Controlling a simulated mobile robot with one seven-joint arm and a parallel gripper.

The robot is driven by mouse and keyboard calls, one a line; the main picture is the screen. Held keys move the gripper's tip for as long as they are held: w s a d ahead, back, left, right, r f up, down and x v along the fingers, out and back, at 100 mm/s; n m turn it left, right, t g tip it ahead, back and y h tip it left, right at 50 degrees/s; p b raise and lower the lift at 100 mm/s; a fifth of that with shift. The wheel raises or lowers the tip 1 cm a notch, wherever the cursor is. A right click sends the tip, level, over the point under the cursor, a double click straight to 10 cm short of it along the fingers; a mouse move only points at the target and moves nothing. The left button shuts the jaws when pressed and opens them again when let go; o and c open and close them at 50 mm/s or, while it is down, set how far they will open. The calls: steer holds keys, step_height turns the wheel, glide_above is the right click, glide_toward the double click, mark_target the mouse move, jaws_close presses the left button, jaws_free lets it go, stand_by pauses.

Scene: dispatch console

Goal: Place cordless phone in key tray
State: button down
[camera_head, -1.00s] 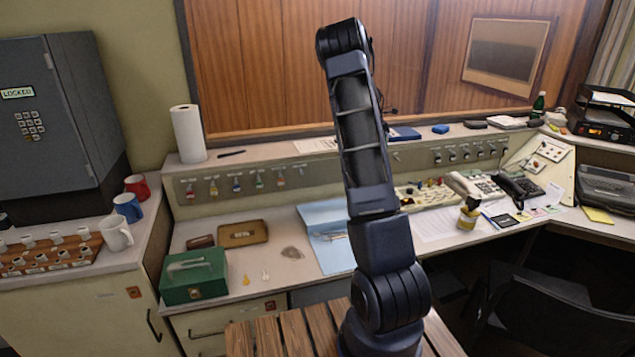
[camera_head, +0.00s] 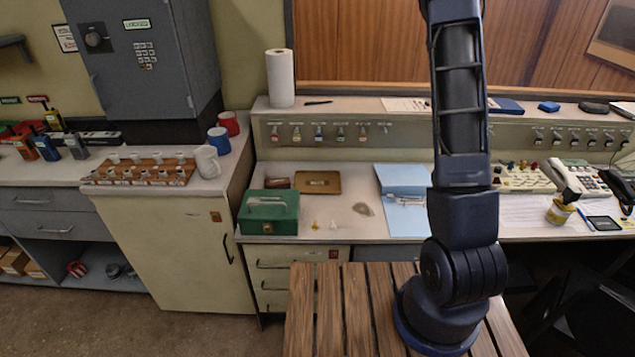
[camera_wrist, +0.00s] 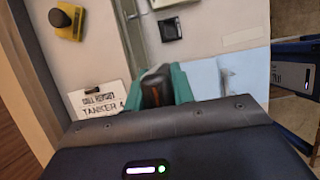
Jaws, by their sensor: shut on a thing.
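My gripper (camera_wrist: 155,84) shows in the wrist view with its teal fingers shut on a dark, rounded object, which appears to be the cordless phone (camera_wrist: 153,92). Only one end of it shows; the rest is hidden behind the gripper body. In the head view my arm rises out of the top of the picture, so neither the gripper nor the held phone is seen there. A shallow brown tray (camera_head: 330,186), apparently the key tray, lies on the desk behind the green cash box, apart from my arm. A small light item seems to lie in it.
The green cash box (camera_head: 268,212) stands in front of the tray. A smaller brown item (camera_head: 278,183) lies left of the tray. A blue folder (camera_head: 402,177) lies to its right. Hooks with keys (camera_head: 318,131) line the panel behind. Mugs (camera_head: 207,162) stand on the left cabinet.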

steer(key=a, duration=2.7)
steer(key=s+a, duration=0.5)
steer(key=a, duration=0.7)
steer(key=s+a, duration=0.4)
steer(key=a, duration=0.7)
step_height(320, 180, down, 25)
steer(key=shift+s, duration=0.15)
steer(key=shift+d, duration=0.1)
steer(key=c, duration=1.5)
jaws_free()
steer(key=shift+f, duration=0.1)
steer(key=o, duration=0.3)
